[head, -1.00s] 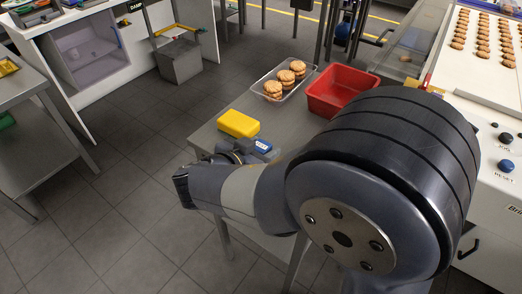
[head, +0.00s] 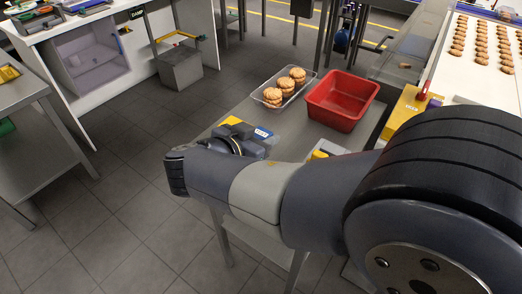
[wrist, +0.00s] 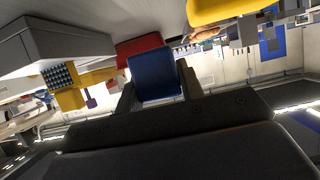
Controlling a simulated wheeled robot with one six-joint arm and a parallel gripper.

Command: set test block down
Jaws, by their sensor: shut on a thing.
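The test block is blue with a white label (head: 263,132); it shows in the head view at the far side of my gripper (head: 250,142). In the wrist view the blue block (wrist: 154,73) sits between the two dark fingers of my gripper (wrist: 157,86), which is shut on it. The block is over or close to the near-left part of the grey table (head: 296,143). I cannot tell whether it touches the surface. My wrist hides part of the block and the table below it in the head view.
A yellow block (head: 230,121) lies just left of the held block, partly hidden by my gripper. A clear tray (head: 285,97) of biscuits and a red bin (head: 340,107) stand farther back. A yellow-and-white object (head: 326,149) shows behind my arm. Bare table lies between.

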